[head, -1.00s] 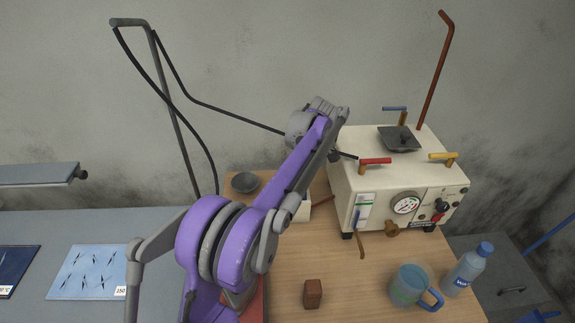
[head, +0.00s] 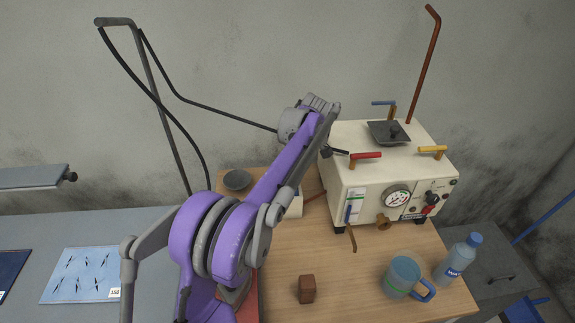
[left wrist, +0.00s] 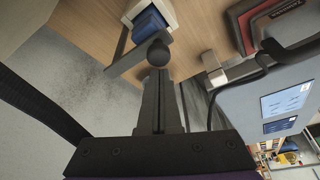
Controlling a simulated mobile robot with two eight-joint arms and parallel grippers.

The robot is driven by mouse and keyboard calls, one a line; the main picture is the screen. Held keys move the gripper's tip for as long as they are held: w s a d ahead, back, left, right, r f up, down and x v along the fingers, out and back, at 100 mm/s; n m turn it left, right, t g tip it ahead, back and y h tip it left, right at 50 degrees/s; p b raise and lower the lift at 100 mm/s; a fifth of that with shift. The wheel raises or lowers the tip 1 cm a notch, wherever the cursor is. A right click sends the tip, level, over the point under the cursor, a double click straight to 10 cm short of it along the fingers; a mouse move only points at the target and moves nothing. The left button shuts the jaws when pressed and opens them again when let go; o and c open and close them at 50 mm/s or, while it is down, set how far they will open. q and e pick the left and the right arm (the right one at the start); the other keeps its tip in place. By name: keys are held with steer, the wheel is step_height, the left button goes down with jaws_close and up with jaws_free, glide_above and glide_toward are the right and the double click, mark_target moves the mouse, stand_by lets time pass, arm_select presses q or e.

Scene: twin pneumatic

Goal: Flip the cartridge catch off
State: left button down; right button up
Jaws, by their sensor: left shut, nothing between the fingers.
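My left gripper (left wrist: 158,92) is shut and empty in the left wrist view, its dark fingers side by side. A dark round knob (left wrist: 158,52) shows at or just beyond their tips; I cannot tell whether they touch. A grey bar and a white-edged blue block (left wrist: 150,22) lie beyond it. I cannot tell which part is the cartridge catch. A white object (head: 296,203) is partly hidden behind the arm. The right gripper is not in view.
The machine carries red (head: 366,155), yellow (head: 433,149) and blue handles, and a black hose reaches toward it. A brown block (head: 306,289), a mug (head: 402,277) and a bottle (head: 458,259) stand at the front. Bare wood lies between block and mug.

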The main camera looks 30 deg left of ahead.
arm_select(q)
step_height(320, 180, up, 10)
steer(key=p, duration=0.1)
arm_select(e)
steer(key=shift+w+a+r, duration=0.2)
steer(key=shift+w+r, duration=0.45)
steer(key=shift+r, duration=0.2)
arm_select(q)
steer(key=s+d+f+m+t+h, duration=0.1)
steer(key=s+d+f+m, duration=0.3)
steer(key=s, duration=0.5)
steer(key=s+d+f+m+t+h, duration=0.1)
steer(key=s+d+f+m+t, duration=0.2)
steer(key=s+d+f+m, duration=0.2)
steer(key=s+d+f+m+t+h, duration=0.2)
steer(key=s+d+f+m, duration=0.3)
steer(key=s, duration=0.8)
steer(key=d+m, duration=0.2)
steer(key=m, duration=0.2)
steer(key=shift+s+d+f+m, duration=0.2)
steer(key=shift+s+d+m, duration=0.05)
steer(key=shift+s+m, duration=0.1)
